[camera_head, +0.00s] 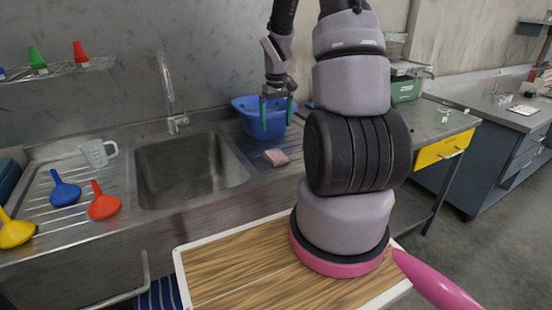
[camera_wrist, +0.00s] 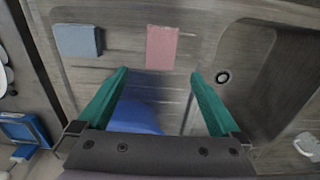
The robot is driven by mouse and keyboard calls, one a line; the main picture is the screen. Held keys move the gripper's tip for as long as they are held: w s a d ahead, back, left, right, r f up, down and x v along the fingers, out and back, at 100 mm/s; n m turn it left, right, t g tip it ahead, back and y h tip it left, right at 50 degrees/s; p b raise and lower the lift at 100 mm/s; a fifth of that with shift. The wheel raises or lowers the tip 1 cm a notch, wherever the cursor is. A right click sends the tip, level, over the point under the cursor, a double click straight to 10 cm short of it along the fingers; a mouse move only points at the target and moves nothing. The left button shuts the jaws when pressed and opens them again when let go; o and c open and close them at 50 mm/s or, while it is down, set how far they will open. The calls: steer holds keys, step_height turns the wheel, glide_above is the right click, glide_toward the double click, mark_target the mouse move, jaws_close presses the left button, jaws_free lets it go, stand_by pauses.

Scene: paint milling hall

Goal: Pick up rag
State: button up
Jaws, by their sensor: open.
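A pink, flat, folded rag (camera_head: 277,157) lies on the steel drainboard just right of the sink, in front of the blue tub. It also shows in the wrist view (camera_wrist: 162,47), top centre, beyond my fingertips. A blue-grey, cloth-like or sponge-like block (camera_wrist: 78,40) lies to its left there; I cannot tell which material it is. My gripper (camera_head: 277,116) hangs above the blue tub, its green fingers pointing down. In the wrist view my gripper (camera_wrist: 160,73) is open and empty, with a wide gap lined up with the rag, and apart from it.
The blue tub (camera_head: 246,116) stands beneath and behind my fingers. The sink basin (camera_head: 188,170) with its tap (camera_head: 170,95) lies left.

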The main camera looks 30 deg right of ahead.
glide_above(276, 154)
step_height(276, 154, down, 7)
steer(key=shift+d+r, duration=0.15)
steer(key=shift+r, duration=0.05)
steer(key=shift+s+a+f, duration=0.1)
steer(key=shift+f, duration=1.25)
steer(key=shift+a+f, duration=0.1)
steer(key=shift+f, duration=1.2)
steer(key=shift+r, duration=0.1)
steer(key=c, duration=1.3)
